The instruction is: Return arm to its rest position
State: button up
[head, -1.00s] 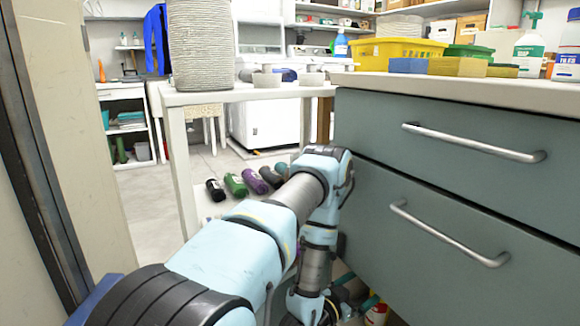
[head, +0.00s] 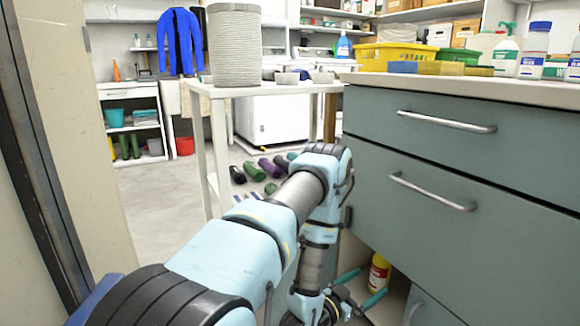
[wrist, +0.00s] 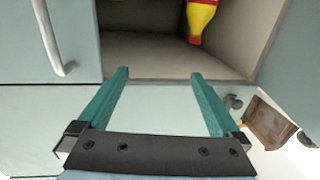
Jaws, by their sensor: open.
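My arm reaches forward and bends down in front of the grey-green drawer cabinet (head: 440,150) in the head view. My gripper (head: 362,290) is low, by an open compartment under the drawers. In the wrist view my gripper (wrist: 160,85) is open, with two teal fingers spread apart and nothing between them. Beyond the fingertips is the compartment's bare floor (wrist: 155,55). A red and yellow bottle (wrist: 200,18) stands inside it, apart from the fingers; it also shows in the head view (head: 379,273).
A white side table (head: 216,95) holds a tall ribbed basket (head: 235,45). Several dark rolled items (head: 255,172) lie on the floor beneath. The counter holds a yellow crate (head: 395,55) and bottles. A door frame (head: 40,160) stands close at left. Open floor (head: 160,200) lies between.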

jog(key=w+a+r+n+y+p, duration=0.1)
jog(key=w+a+r+y, duration=0.45)
jog(key=w, duration=0.35)
jog(key=a+r+n+g+y, duration=0.2)
jog(key=a+r+y, duration=0.3)
jog(key=a+r, duration=0.15)
jog(key=s+a+r+n+g+y+p, duration=0.2)
jog(key=s+a+r+n+g, duration=0.1)
jog(key=s+a+r, duration=0.5)
jog(key=s+a+r+n+g+y+p, duration=0.15)
jog(key=s+a+r+n+g, duration=0.25)
jog(key=s+a+r, duration=0.45)
notch_tip(320, 180, up, 34)
jog(key=d+p, duration=0.2)
jog(key=p, duration=3.4)
jog(key=shift+s+p, duration=0.3)
jog(key=shift+s, duration=0.05)
